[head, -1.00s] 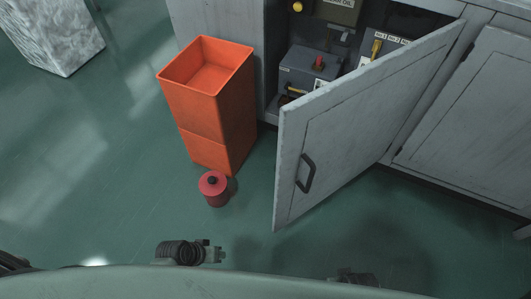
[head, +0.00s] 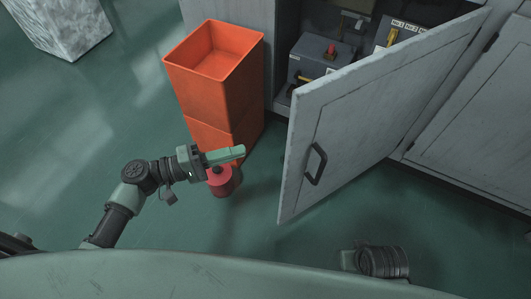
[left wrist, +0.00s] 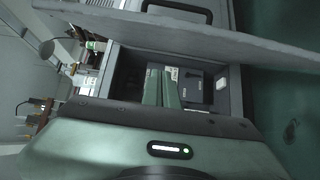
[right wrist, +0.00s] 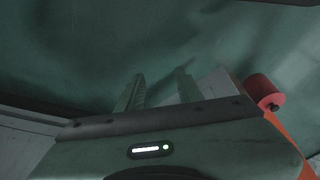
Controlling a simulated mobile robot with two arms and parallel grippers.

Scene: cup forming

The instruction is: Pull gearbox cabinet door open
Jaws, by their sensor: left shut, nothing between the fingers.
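The grey cabinet door (head: 370,115) stands well open, swung out from the cabinet. Its dark handle (head: 315,163) is on the outer face near the free edge; the handle also shows at the top of the left wrist view (left wrist: 178,9). My left gripper (head: 243,151) is shut and empty, left of the door's free edge and apart from it, seen over a red canister. In the left wrist view its fingers (left wrist: 160,88) are together, pointing towards the open cabinet. My right gripper (right wrist: 160,85) is open and empty over the floor; in the head view its fingers are hard to make out.
Stacked orange bins (head: 212,90) stand left of the cabinet opening. The red canister (head: 222,183) sits on the floor before them. Grey boxes (head: 318,58) with levers are inside the cabinet. A pale block (head: 58,28) stands far left. Floor at left is clear.

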